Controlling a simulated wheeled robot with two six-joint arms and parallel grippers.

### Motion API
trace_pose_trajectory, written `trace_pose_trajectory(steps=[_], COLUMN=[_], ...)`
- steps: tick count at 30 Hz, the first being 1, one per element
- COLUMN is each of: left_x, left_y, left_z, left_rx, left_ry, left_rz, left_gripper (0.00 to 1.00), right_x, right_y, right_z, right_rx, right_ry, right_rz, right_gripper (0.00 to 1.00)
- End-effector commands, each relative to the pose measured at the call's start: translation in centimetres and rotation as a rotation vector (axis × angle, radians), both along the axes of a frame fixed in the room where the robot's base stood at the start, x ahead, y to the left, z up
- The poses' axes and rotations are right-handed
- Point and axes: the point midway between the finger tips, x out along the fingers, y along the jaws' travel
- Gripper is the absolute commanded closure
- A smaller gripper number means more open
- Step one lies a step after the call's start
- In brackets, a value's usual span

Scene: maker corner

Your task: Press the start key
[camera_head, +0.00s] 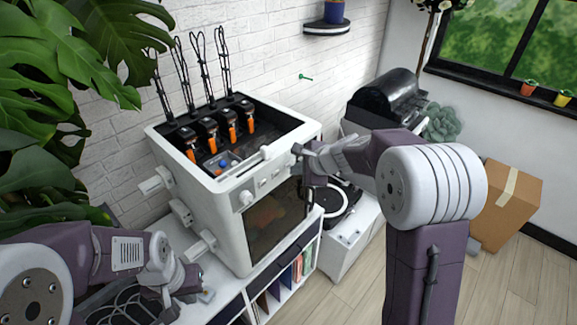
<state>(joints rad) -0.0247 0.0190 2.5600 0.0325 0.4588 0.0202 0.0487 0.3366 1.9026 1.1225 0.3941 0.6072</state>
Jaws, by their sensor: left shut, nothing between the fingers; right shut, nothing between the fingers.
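A white box-shaped machine (218,220) stands on a low white cabinet. Its sloping front panel carries a round knob (245,198) and small keys (263,184) in a row. I cannot read any label, so I cannot tell which one is the start key. My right gripper (299,151) is shut and empty at the right end of this panel, hiding part of it. I cannot tell if its tips touch the panel. My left gripper (204,294) is shut and empty, low at the left, near the cabinet top in front of the machine's left side.
Several black-and-orange units (208,128) with tall wire loops stand in the machine's open top. White handles (157,181) stick out on its left. A round black-and-white device (335,202) is at its right. Large leaves (45,60) crowd the left. A cardboard box (507,203) stands on the floor.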

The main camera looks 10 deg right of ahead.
Motion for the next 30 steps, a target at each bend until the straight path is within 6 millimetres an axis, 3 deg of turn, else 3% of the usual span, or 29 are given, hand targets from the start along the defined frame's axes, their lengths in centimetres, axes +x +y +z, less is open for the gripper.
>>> trace_pose_trajectory(steps=[30], left_x=[0.00], left_y=[0.00], left_z=[0.30], left_rx=[0.000], left_ry=[0.000], left_rz=[0.000], left_gripper=[1.00], right_x=[0.65], right_y=[0.47], right_z=[0.01], right_rx=[0.000], right_ry=[-0.001], right_rz=[0.000], right_gripper=[1.00])
